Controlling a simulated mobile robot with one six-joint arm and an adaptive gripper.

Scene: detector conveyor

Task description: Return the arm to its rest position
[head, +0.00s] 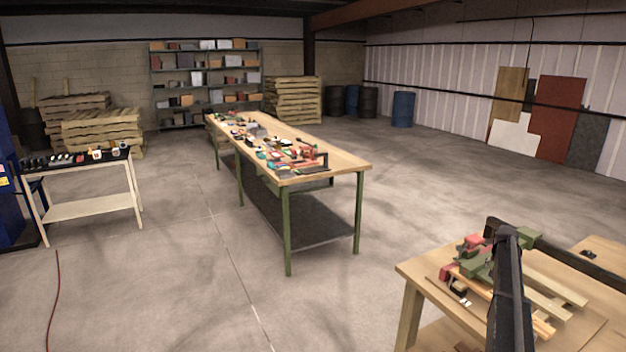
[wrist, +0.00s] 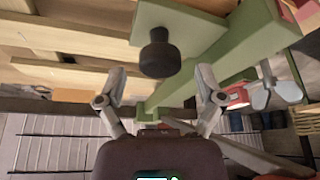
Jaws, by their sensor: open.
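My gripper (wrist: 161,72) is open in the wrist view, with its two grey fingers apart and nothing held between them. A green metal piece (wrist: 190,25) with a black round knob (wrist: 159,54) shows beyond the gap between the fingertips; I cannot tell whether they touch it. In the head view my dark arm (head: 508,285) reaches over the wooden table at the lower right, and I cannot make out my gripper there.
The near wooden table (head: 415,275) bears green and red tools (head: 478,262) and wood strips (head: 545,290) close to my arm. A long workbench (head: 345,163) with many small items stands mid-room. A small side table (head: 90,208) stands left. Open concrete floor lies between.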

